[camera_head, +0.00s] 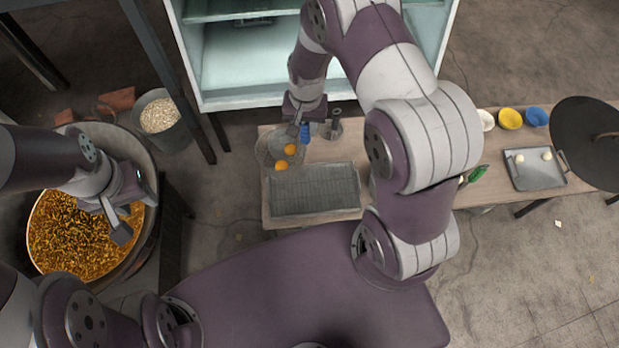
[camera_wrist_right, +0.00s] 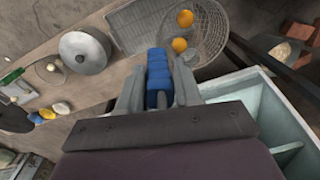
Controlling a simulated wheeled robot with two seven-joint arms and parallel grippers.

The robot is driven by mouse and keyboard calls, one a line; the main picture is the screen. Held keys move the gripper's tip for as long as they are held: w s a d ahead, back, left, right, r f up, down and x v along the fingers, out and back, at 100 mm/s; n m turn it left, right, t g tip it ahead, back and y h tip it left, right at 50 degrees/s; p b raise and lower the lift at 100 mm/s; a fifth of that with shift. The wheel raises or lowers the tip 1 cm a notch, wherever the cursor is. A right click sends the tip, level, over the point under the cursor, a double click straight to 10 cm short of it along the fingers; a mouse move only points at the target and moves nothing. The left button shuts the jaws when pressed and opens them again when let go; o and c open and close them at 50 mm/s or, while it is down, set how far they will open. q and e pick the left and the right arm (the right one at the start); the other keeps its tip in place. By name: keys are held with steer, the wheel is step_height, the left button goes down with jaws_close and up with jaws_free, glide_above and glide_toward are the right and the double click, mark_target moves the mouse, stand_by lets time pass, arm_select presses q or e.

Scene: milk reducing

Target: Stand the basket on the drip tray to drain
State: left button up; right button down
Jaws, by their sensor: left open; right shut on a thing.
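The wire basket (camera_head: 264,147) is at the table's back left corner, with orange balls (camera_head: 281,165) in it. In the right wrist view the basket (camera_wrist_right: 214,42) overlaps the drip tray's edge. I cannot tell its height above the table. My right gripper (camera_head: 303,122) is shut on the basket's blue handle (camera_head: 306,133), which also shows between the fingers in the right wrist view (camera_wrist_right: 160,70). The drip tray (camera_head: 315,190), a grey rack, lies empty just in front of the basket. My left gripper (camera_head: 116,222) is open and empty over the large pan, away from the basket.
The large pan (camera_head: 148,222) of bubbling golden contents stands at the left, with a bucket (camera_head: 162,118) of pale bits behind it. An open pale cabinet (camera_head: 250,60) stands behind the table. A lidded pot (camera_wrist_right: 84,52) is beside the drip tray. Bowls (camera_head: 510,118) and a small tray (camera_head: 535,180) are at right.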

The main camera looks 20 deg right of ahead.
steer(key=s+f+m+b, duration=0.3)
steer(key=f+m+b, duration=0.3)
steer(key=f+b, duration=1.2)
step_height(320, 180, down, 5)
steer(key=shift+a+f+m, duration=0.1)
steer(key=shift+a+m, duration=0.2)
steer(key=shift+a, duration=0.05)
steer(key=shift+f+b, duration=0.25)
steer(key=shift+b, duration=0.1)
steer(key=c, duration=0.7)
jaws_free()
steer(key=shift+s, duration=0.1)
step_height(320, 180, up, 13)
steer(key=p, duration=0.3)
steer(key=shift+s+d+f+p, duration=0.2)
steer(key=shift+s+p, duration=0.1)
steer(key=shift+p, duration=0.1)
